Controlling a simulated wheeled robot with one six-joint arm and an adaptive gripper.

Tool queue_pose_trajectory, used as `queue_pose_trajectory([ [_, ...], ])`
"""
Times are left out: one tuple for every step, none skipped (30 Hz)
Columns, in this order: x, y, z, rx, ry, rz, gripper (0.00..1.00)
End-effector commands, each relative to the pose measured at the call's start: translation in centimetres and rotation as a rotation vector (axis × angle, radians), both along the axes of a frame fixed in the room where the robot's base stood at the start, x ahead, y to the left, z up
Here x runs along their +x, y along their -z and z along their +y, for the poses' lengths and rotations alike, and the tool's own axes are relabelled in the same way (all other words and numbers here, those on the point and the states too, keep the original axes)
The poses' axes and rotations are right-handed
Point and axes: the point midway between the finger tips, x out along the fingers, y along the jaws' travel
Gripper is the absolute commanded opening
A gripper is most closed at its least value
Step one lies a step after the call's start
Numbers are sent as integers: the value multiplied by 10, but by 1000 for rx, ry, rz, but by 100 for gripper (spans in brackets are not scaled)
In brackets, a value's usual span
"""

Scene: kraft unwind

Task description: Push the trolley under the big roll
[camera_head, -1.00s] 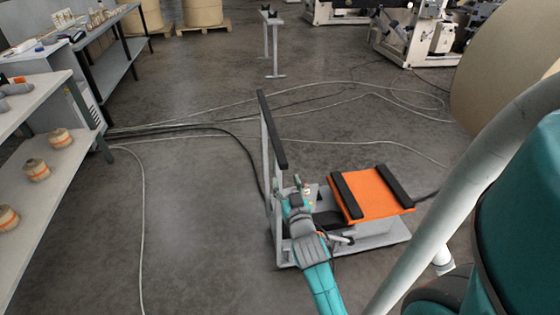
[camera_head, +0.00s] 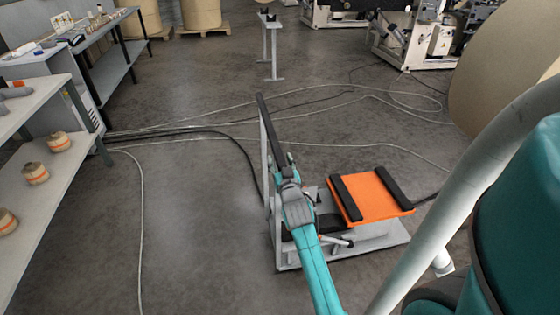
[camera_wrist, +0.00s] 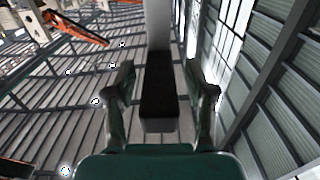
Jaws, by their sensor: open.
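The trolley has an orange top (camera_head: 372,195) with two black strips, above a grey base (camera_head: 385,238). Its upright handle at the left has a black bar (camera_head: 266,118) on grey posts. My gripper (camera_head: 284,166) is at the near part of this bar, partly hidden by my own wrist. In the wrist view, my open gripper (camera_wrist: 162,88) has a finger on each side of a dark bar (camera_wrist: 158,80) that looks like the handle. I cannot tell whether the fingers touch it. The big roll (camera_head: 500,75) is tan, at the upper right, beyond the trolley.
Cables (camera_head: 240,143) lie across the floor left of and beyond the trolley. A shelf (camera_head: 50,180) with small rolls stands at the left. A small stand (camera_head: 271,50) and machines (camera_head: 420,40) are at the back. The floor between shelf and trolley is mostly clear.

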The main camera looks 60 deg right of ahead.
Motion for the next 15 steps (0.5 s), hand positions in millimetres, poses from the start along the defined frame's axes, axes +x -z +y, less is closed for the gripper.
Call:
queue_pose_trajectory([
  [1, 0, -2, -1, 0, -1, 55],
  [2, -1, -2, -1, 0, -1, 55],
  [2, -1, -3, -1, 0, -1, 55],
  [2, -1, -3, -1, 0, -1, 55],
  [2, -1, -3, -1, 0, -1, 55],
  [2, -1, -3, -1, 0, -1, 55],
  [2, -1, -3, -1, 0, -1, 55],
  [2, -1, -3, -1, 0, -1, 55],
  [2, -1, -3, -1, 0, -1, 55],
  [2, -1, -3, -1, 0, -1, 55],
  [2, -1, -3, -1, 0, -1, 47],
  [2, 0, -3, -1, 0, -1, 37],
  [2, 0, -3, -1, 0, -1, 30],
  [2, 0, -3, -1, 0, -1, 22],
  [2, 0, -3, -1, 0, -1, 12],
])
